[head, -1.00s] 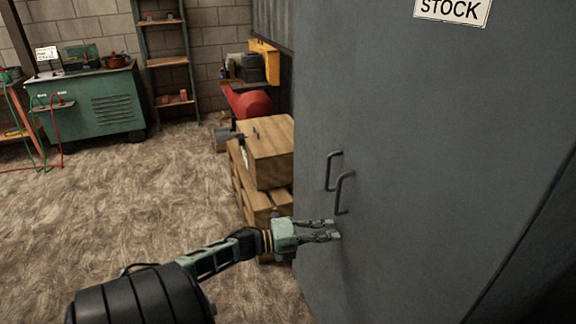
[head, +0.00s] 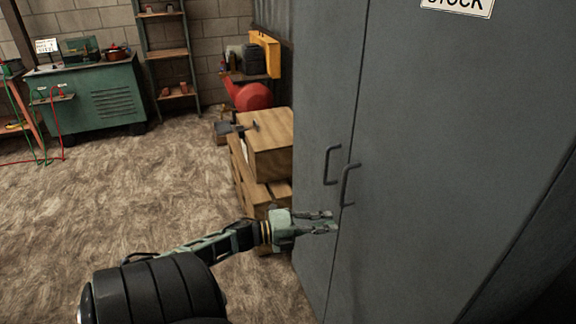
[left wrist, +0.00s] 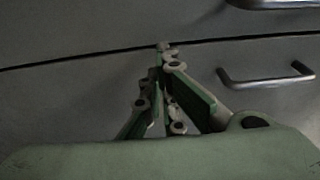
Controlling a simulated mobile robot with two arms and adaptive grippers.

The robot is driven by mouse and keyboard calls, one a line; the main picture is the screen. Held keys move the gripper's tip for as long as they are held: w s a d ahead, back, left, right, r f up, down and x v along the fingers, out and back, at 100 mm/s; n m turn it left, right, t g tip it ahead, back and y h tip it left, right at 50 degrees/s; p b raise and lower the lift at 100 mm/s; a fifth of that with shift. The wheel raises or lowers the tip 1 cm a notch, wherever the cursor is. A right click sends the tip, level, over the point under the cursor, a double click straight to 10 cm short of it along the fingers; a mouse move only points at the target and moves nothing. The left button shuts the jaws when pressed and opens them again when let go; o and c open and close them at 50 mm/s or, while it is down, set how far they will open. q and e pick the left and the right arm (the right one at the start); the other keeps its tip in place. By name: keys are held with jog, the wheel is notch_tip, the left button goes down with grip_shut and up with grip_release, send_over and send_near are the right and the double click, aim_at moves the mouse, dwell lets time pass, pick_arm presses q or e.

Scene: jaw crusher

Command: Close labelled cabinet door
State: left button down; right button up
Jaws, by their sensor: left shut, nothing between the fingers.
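The tall grey cabinet carries a white STOCK label (head: 458,6), cut off by the top edge of the head view. Its left door (head: 318,90) and right door (head: 440,130) are divided by a thin dark seam, with a handle on each side: left handle (head: 328,165) and right handle (head: 346,185). The two doors look nearly flush. My left gripper (head: 333,221) is shut and empty, its tips at the door faces just below the handles. In the left wrist view its fingertips (left wrist: 165,48) are by the seam; contact is unclear. My right gripper is out of view.
A wooden crate (head: 272,155) stands on pallets left of the cabinet. The carpeted floor (head: 120,200) between is clear.

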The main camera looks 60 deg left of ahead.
pick_arm(q)
jog(key=v, duration=1)
jog(key=s+a+f+n+g+y, duration=0.1)
jog(key=s+a+f+n+y, duration=0.15)
jog(key=f+n+y, duration=0.85)
jog(key=s+d+f+n+g+h+p, duration=0.1)
jog(key=s+d+f+n+g, duration=0.3)
jog(key=f, duration=0.7)
jog(key=s+d+f+g+h, duration=0.15)
jog(key=s+f, duration=0.35)
jog(key=f, duration=0.5)
jog(key=s+d+f+n+g, duration=0.1)
jog(key=s+d+f+g, duration=0.2)
jog(key=s+d+f, duration=0.2)
jog(key=s+d+f+n+g+h, duration=0.1)
jog(key=s+d+f+n+g, duration=0.1)
jog(key=s+d+f, duration=0.3)
jog(key=s+d+f+n+g+p, duration=0.1)
jog(key=s+d+f+g, duration=0.3)
jog(key=s+d, duration=0.6)
jog(key=d+f+n, duration=0.1)
jog(key=d+f, duration=0.1)
jog(key=d, duration=0.3)
jog(key=shift+s+d, duration=0.2)
jog(key=shift+s, duration=0.2)
